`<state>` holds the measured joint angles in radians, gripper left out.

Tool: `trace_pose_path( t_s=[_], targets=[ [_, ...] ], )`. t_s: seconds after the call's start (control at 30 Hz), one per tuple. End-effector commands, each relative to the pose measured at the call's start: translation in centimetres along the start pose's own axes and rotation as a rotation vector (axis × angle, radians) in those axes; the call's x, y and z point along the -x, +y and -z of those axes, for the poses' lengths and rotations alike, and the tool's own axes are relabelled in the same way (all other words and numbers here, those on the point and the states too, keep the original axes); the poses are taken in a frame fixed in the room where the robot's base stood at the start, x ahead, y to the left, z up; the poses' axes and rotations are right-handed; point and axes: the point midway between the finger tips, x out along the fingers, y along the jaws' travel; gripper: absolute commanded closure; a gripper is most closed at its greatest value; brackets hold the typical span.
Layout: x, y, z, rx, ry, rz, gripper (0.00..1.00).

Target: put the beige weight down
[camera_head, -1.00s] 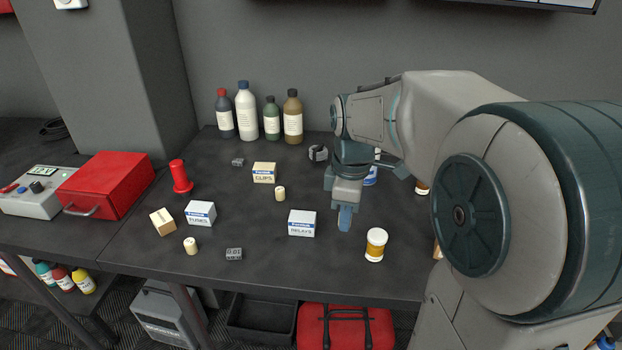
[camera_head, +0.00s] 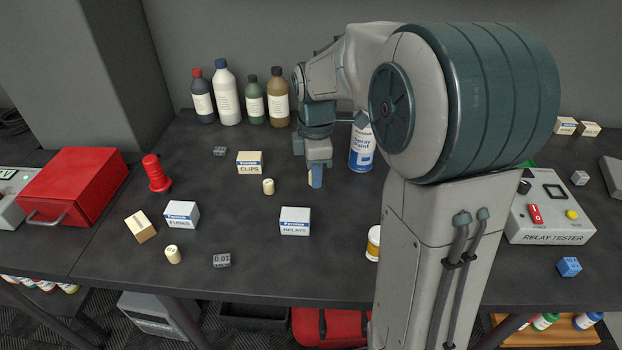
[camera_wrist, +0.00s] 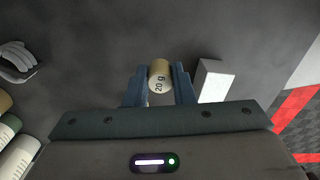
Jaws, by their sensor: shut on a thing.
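My gripper (camera_head: 316,180) is over the middle of the table, fingers pointing down. The wrist view shows the beige weight (camera_wrist: 159,77), a small cylinder marked 20 g, between my gripper's two blue fingers (camera_wrist: 160,88). In the head view only a thin beige sliver of the held weight (camera_head: 310,178) shows beside the finger. Whether it touches the table I cannot tell. Two similar beige cylinders stand on the table, one near the clips box (camera_head: 268,186) and one near the front left (camera_head: 173,254).
Around my gripper are the relays box (camera_head: 295,222), clips box (camera_head: 249,162) and spray paint can (camera_head: 361,150). Bottles (camera_head: 228,95) stand at the back. The dark table (camera_head: 240,215) has bare room between the boxes. A whitish block (camera_wrist: 214,80) is right of my fingers in the wrist view.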

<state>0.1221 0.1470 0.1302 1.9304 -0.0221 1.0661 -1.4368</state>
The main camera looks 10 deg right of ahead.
Motion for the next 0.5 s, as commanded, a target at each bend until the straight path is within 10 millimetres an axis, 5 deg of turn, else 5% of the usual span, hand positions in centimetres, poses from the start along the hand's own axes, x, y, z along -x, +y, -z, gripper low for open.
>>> trace_pose_path(
  t_s=[0.2,0.5],
  targets=[
    [-1.3,2.1,0.7,0.001,0.0,0.0,0.99],
    [-4.7,2.3,0.7,-0.001,-0.001,0.003,0.99]
  ],
)
